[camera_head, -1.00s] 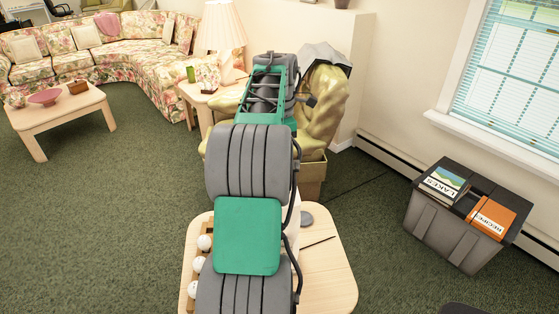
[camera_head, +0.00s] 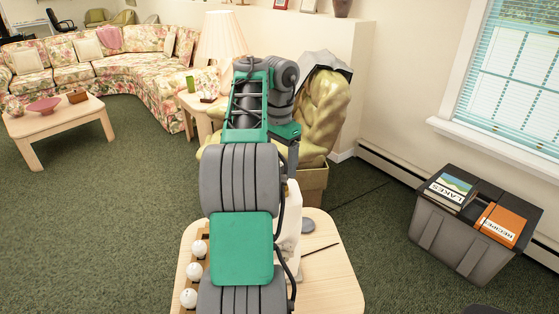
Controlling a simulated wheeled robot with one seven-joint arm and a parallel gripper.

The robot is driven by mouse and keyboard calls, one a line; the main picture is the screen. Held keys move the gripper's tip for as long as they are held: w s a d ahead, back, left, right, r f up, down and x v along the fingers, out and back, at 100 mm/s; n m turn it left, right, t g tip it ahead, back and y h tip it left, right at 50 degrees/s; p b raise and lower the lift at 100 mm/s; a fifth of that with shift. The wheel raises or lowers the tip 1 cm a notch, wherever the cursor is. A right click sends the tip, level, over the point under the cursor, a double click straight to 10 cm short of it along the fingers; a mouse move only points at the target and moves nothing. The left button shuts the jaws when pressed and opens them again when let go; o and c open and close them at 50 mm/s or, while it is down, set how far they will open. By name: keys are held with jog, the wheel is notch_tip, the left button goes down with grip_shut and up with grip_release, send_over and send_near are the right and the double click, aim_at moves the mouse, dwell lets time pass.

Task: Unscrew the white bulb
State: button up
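White round bulbs sit in a row in a wooden rack at the left of the near round table (camera_head: 335,275): one at the back (camera_head: 199,247), one in the middle (camera_head: 194,271) and one in front (camera_head: 188,298). A pale white object (camera_head: 291,215) stands on the table, mostly hidden behind my arm; I cannot tell what it is or whether it holds a bulb. My gripper (camera_head: 293,155) hangs above this white object, beyond the green wrist part. Its fingers are too small and hidden to tell if they are open or shut.
A grey disc (camera_head: 308,226) and a thin dark stick (camera_head: 320,248) lie on the table's right side. A grey bin (camera_head: 460,235) with books is at the right. Carpet is clear at the left.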

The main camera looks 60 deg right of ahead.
notch_tip(320, 180, down, 4)
jog(key=shift+r+b, duration=0.1)
jog(key=shift+b, duration=0.95)
jog(key=shift+r, duration=0.1)
jog(key=c, duration=1.3)
jog(key=n, duration=0.2)
jog(key=shift+s+n, duration=0.1)
jog(key=shift+n, duration=0.3)
jog(key=n, duration=0.5)
jog(key=shift+s, duration=0.1)
jog(key=n, duration=1)
